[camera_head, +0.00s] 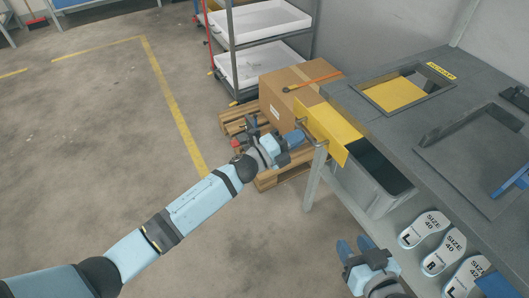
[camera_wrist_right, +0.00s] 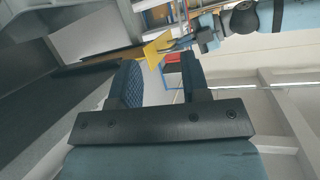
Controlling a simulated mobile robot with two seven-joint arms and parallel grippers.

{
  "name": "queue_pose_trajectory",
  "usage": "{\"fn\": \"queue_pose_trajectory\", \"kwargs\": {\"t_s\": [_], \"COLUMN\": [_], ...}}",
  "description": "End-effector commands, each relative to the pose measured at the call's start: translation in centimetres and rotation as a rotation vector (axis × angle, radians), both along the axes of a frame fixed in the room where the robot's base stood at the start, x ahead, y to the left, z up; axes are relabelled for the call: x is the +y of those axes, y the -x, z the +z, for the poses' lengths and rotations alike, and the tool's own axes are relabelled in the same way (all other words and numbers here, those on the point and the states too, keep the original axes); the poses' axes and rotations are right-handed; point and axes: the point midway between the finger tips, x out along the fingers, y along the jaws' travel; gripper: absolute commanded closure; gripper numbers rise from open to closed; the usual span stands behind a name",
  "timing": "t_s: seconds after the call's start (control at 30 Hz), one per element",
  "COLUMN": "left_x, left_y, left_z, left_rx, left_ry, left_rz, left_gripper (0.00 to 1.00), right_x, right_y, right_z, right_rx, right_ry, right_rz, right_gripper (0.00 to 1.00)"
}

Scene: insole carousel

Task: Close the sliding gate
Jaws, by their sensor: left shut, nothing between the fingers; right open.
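The yellow sliding gate (camera_head: 326,133) is a flat plate at the near left edge of the grey workbench, with a dark slot to its right. A small metal handle (camera_head: 303,124) shows on its left side. My left gripper (camera_head: 297,137) is shut and empty, with its blue fingertips right beside the handle; I cannot tell if they touch. The gate (camera_wrist_right: 156,50) and my left gripper (camera_wrist_right: 184,42) also show in the right wrist view. My right gripper (camera_head: 355,246) is open and empty, low in front of the bench; its fingers (camera_wrist_right: 162,78) show in the wrist view.
A framed opening (camera_head: 436,91) in the bench top has yellow inside. A grey bin (camera_head: 370,192) sits under the gate. Several insoles (camera_head: 425,228) lie on the lower shelf. A cardboard box (camera_head: 283,93) on a wooden pallet (camera_head: 267,180) stands behind my left gripper.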

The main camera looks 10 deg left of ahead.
Motion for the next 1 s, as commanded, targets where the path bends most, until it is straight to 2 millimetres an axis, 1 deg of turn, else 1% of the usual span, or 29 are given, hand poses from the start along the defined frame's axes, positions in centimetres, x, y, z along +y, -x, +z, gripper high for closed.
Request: {"fn": "queue_pose_trajectory", "kwargs": {"t_s": [0.03,0.2,0.4,0.6,1.0], "left_x": [-1.4,-4.5,-6.7,-7.4,-7.5], "left_y": [-0.9,-3.0,-4.5,-5.0,-5.2], "left_z": [-0.2,-0.2,-0.2,0.0,0.3], "left_rx": [-0.002,-0.001,-0.001,-0.001,-0.003], "left_ry": [0.002,0.001,0.001,0.001,0.003], "left_rz": [-0.001,-0.002,-0.001,0.000,0.002], "left_gripper": [1.00,1.00,1.00,1.00,1.00], "right_x": [0.3,1.4,2.2,2.5,2.5], "right_y": [-0.5,-1.2,-1.6,-1.7,-1.7], "right_z": [0.4,2.4,4.1,4.9,5.0], "right_rx": [-0.035,-0.131,-0.202,-0.230,-0.233], "right_ry": [-0.016,-0.073,-0.120,-0.138,-0.139], "right_rz": [0.005,0.021,0.034,0.037,0.036], "right_gripper": [0.57,0.57,0.57,0.57,0.57]}}
